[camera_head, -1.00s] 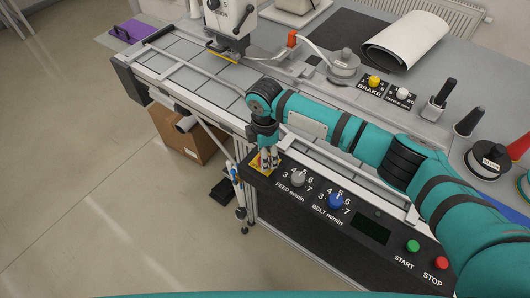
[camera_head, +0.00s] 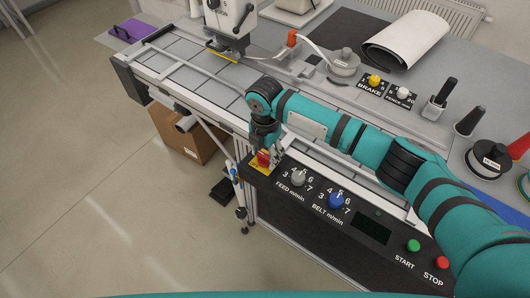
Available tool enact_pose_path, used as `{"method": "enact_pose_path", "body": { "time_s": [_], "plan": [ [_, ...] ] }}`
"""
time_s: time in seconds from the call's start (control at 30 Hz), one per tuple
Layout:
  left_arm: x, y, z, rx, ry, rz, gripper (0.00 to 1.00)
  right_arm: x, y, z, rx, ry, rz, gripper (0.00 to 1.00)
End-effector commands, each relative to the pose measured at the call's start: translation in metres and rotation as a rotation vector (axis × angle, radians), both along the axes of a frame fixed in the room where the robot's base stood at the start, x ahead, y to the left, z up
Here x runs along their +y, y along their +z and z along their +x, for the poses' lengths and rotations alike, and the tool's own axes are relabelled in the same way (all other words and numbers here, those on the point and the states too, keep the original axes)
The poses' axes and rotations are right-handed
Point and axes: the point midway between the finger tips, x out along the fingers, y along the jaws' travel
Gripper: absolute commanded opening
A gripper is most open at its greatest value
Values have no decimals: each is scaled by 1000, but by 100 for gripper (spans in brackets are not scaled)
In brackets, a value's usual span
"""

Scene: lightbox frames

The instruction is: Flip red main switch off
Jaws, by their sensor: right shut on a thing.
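The red main switch (camera_head: 263,158) sits on a yellow plate (camera_head: 258,167) at the left end of the black control panel, in the head view. My right gripper (camera_head: 266,158) reaches down over it from above and is shut on the red switch. The fingers hide part of the switch, so its exact angle is hard to tell. My left gripper is not in view.
Right of the switch on the panel are the grey feed knob (camera_head: 298,178), the blue belt knob (camera_head: 336,200), a green start button (camera_head: 413,246) and a red stop button (camera_head: 442,263). A cardboard box (camera_head: 190,140) stands under the machine.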

Motion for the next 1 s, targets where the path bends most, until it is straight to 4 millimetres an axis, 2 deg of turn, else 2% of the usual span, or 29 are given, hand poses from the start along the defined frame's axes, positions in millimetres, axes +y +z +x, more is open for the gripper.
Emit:
{"method": "enact_pose_path", "body": {
  "time_s": [0.47, 0.5, 0.63, 0.67, 1.0],
  "plan": [
    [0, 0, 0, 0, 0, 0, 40, 1, 2, 1, -5, 16, 3, 20],
    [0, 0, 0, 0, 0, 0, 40, 1, 2, 1, -5, 16, 3, 57],
    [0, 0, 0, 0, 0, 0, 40, 1, 2, 1, -4, 14, 2, 74],
    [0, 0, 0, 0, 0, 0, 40, 1, 2, 1, -3, 14, 1, 77],
    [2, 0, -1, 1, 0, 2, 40, 1, 6, 1, -3, 13, 2, 77]
  ]
}}
